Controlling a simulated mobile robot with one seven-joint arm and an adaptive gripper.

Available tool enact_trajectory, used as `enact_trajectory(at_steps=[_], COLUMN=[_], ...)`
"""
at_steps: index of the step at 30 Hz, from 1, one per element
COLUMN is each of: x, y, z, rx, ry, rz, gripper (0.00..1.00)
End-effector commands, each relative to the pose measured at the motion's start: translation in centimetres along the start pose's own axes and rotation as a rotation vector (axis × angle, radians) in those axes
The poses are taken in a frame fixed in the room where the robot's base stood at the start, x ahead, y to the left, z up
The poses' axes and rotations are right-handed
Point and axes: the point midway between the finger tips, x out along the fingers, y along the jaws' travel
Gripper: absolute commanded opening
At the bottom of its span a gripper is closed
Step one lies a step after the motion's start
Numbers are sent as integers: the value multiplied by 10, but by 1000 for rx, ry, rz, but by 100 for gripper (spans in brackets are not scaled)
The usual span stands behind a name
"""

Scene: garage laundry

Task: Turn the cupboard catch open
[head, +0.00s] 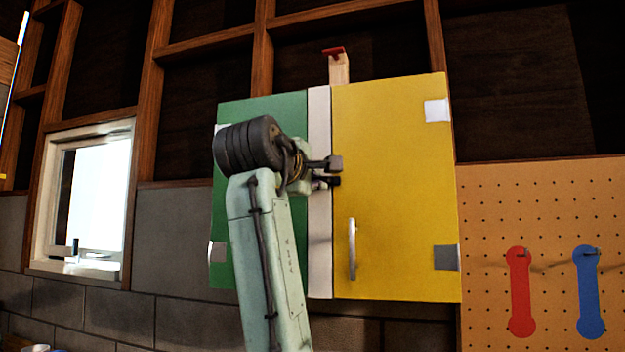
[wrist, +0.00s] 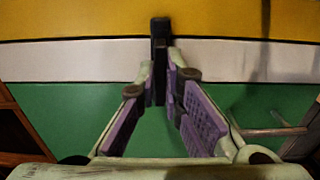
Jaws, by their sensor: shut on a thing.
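The cupboard has a green door (head: 262,112) on the left, a yellow door (head: 395,190) on the right and a white strip (head: 319,240) between them. The dark catch (wrist: 160,30) lies across the white strip in the wrist view, with its block-like end over the yellow door. My gripper (wrist: 161,82) is shut on the catch, with a finger on either side of it. In the head view my gripper (head: 318,175) is at the white strip, and my arm hides part of the green door. Both doors look closed.
A metal handle (head: 351,248) is on the yellow door; another handle (wrist: 275,132) is beside my gripper on the green door. A red-topped wooden piece (head: 338,66) stands above the cupboard. A pegboard (head: 545,215) with red and blue tools is at right, a window (head: 85,200) at left.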

Motion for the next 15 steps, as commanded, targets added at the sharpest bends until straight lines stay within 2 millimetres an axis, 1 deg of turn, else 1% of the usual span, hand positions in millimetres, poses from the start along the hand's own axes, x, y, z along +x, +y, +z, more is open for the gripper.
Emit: enact_trajectory(at_steps=[8, 15], x=[0, 0], y=[0, 0], z=[0, 0], rx=[8, 88], ry=[0, 1], rz=[0, -1], gripper=[0, 0])
